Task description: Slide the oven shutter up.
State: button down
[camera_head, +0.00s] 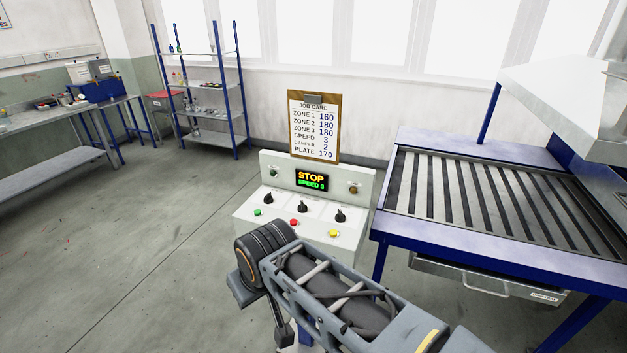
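I cannot make out an oven shutter in this view. At the right, a blue-framed conveyor bed (394,241) with dark slats runs under a pale hood (560,85). The hood and the blue structure under it are cut off by the right edge, so any opening there is hidden. My arm reaches in from the bottom, in front of the control panel and left of the conveyor. No gripper fingers can be made out.
The white control panel (250,215) has knobs, coloured buttons and a display (312,180) reading STOP, SPEED 3. A job card (314,125) stands above it. A drawer (480,282) hangs under the conveyor. A blue shelf rack (207,83) and workbench (60,115) stand at left; floor between is clear.

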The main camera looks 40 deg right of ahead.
aim_at(609, 187)
jog(key=z, duration=4.45)
jog(key=i, duration=2.3)
jog(key=u, duration=3.6)
